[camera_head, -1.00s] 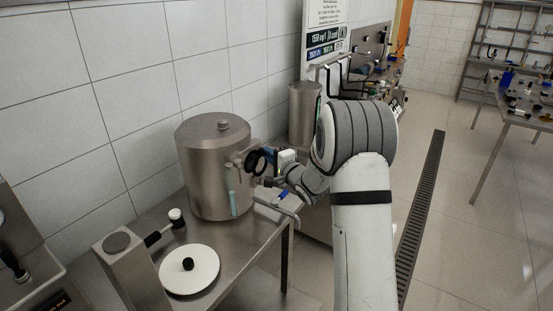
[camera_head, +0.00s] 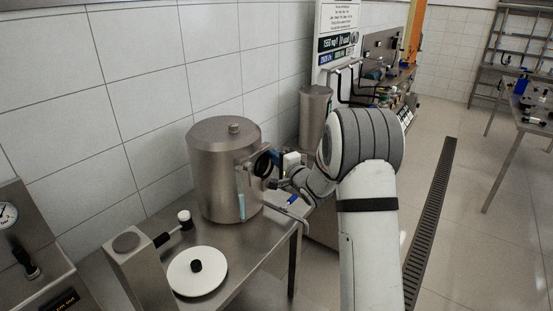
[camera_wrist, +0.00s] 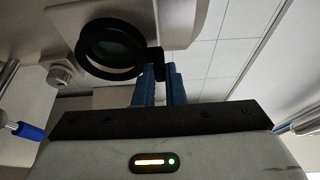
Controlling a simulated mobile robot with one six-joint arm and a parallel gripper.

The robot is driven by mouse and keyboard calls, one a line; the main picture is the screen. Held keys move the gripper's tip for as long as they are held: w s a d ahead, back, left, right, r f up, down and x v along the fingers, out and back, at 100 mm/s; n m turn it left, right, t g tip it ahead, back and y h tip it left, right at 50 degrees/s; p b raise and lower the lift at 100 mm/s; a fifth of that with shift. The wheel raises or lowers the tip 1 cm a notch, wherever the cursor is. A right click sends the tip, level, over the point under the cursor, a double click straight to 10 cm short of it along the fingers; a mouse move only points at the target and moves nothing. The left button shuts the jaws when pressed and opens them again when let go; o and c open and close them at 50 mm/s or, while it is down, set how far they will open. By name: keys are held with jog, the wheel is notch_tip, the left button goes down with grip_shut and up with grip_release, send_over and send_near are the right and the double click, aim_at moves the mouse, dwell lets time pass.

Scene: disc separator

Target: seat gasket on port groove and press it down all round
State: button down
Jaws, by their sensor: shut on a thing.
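The gasket is a black ring (camera_wrist: 83,58) with a small black tab, and it also shows in the head view (camera_head: 262,164). My gripper (camera_wrist: 157,72) has its blue fingers shut on the tab. The ring is upright, in front of the side port of the steel vessel (camera_head: 212,175), near the pale metal body above it in the wrist view. The port groove is hidden behind the ring. I cannot tell whether the ring touches the port face or is slightly apart. In the head view my gripper is at the vessel's right side, partly hidden by my arm.
The vessel stands on a steel table (camera_head: 240,265). A white disc with a black knob (camera_head: 196,268) and a steel post (camera_head: 145,275) are at the front left. A blue-ended lever (camera_head: 293,199) sticks out below my gripper; a smaller steel cylinder (camera_head: 313,112) stands behind.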

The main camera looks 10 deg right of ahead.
jog(key=shift+w+a, duration=0.5)
jog(key=shift+w+a, duration=0.1)
jog(key=shift+w, duration=0.05)
jog(key=c, duration=1.4)
grip_release()
jog(key=shift+c, duration=0.2)
